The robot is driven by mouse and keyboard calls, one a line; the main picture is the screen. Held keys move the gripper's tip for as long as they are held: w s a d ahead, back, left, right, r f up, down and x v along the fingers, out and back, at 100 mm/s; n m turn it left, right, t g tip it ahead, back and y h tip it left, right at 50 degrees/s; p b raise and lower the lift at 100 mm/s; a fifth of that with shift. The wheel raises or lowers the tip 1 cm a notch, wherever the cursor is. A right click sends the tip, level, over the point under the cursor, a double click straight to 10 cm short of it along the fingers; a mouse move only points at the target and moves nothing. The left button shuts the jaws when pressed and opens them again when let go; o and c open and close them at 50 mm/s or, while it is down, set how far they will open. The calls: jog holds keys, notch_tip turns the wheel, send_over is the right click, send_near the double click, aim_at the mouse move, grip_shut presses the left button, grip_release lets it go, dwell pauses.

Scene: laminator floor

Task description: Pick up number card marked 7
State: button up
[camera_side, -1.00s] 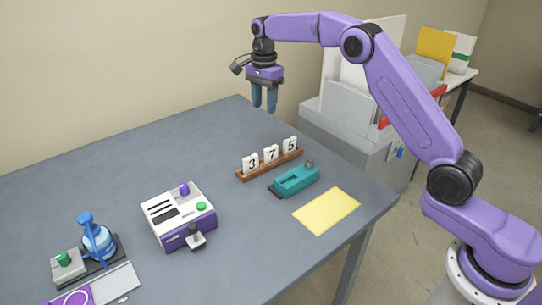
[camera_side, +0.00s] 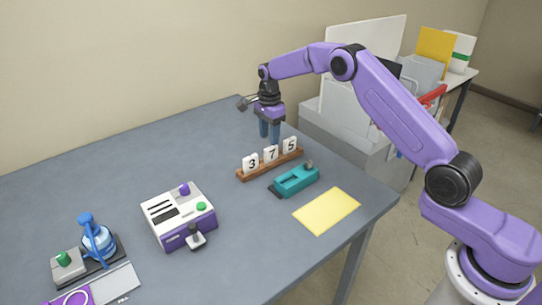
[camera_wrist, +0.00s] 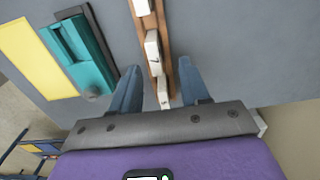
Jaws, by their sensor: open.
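The number card marked 7 (camera_side: 271,153) is white and stands in a brown wooden rack (camera_side: 243,176), between the card marked 3 (camera_side: 250,163) and the card marked 5 (camera_side: 290,145). My gripper (camera_side: 270,138) is open and empty, just above and behind the rack near cards 7 and 5. In the wrist view my gripper (camera_wrist: 158,88) has its blue fingers spread to either side of the rack (camera_wrist: 168,50). White cards show edge-on there, the middle one (camera_wrist: 153,52) ahead of the fingers and another (camera_wrist: 163,92) between them. Their numbers cannot be read in that view.
A teal device (camera_side: 296,179) lies close in front of the rack, with a yellow sheet (camera_side: 327,210) beyond it. A white and purple machine (camera_side: 178,214) stands left. A blue device (camera_side: 98,240) is at the far left. The table behind the rack is clear.

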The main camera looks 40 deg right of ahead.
aim_at(271, 147)
jog(key=shift+s+f, duration=0.2)
jog(key=shift+f, duration=1.3)
jog(key=shift+s+f, duration=0.2)
jog(key=shift+f, duration=1.3)
grip_shut()
